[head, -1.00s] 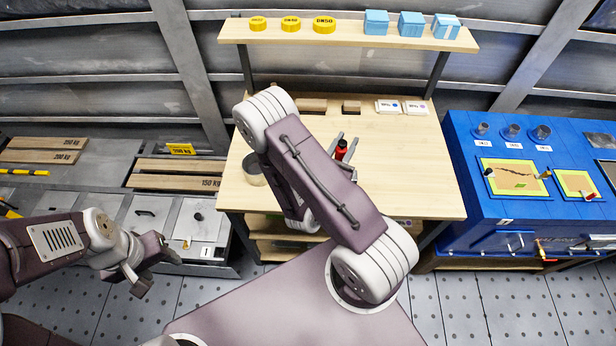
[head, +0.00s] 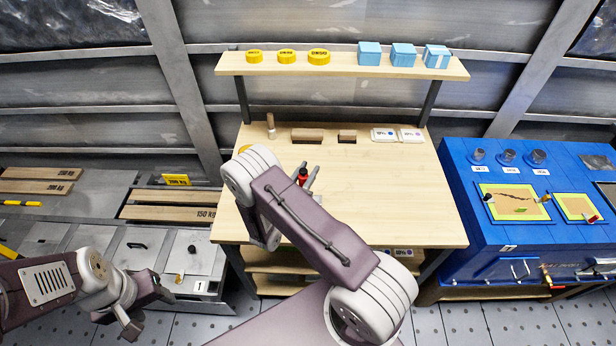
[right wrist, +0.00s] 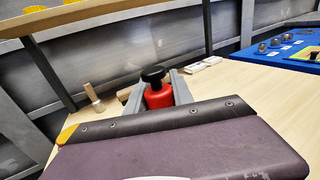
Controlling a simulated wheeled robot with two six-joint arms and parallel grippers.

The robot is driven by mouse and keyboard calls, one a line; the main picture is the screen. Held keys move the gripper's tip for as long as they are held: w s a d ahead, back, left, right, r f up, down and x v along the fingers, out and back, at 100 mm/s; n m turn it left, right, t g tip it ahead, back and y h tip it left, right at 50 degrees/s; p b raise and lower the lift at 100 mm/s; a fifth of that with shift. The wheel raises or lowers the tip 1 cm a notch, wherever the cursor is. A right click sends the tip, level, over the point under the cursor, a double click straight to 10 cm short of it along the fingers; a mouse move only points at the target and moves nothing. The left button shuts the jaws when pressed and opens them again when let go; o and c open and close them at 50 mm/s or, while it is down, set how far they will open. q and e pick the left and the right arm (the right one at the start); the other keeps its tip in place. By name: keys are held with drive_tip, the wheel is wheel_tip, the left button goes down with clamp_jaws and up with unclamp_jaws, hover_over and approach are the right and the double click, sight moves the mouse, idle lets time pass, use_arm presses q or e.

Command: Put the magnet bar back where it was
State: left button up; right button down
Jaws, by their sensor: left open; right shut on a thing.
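My right gripper (head: 307,171) is shut on a red piece with a black knob (head: 303,178), which I take to be the magnet bar. In the right wrist view the red piece (right wrist: 158,97) stands between the two grey fingers (right wrist: 160,92), knob up. Its lower end is hidden by the gripper. The gripper is over the wooden workbench (head: 400,195); I cannot tell its height above the top. My left gripper (head: 148,312) is open and empty, low at the left, away from the bench.
Small wooden blocks (head: 307,135), white labelled boxes (head: 384,135) and a wooden-handled tool (head: 270,126) stand along the bench's back. A shelf (head: 345,68) above holds yellow discs and blue boxes. A blue bench (head: 455,190) stands right. The bench top's right half is clear.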

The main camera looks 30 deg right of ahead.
wheel_tip(320, 180, down, 3)
drive_tip(key=shift+f, duration=0.1)
drive_tip(key=c, duration=1.1)
unclamp_jaws()
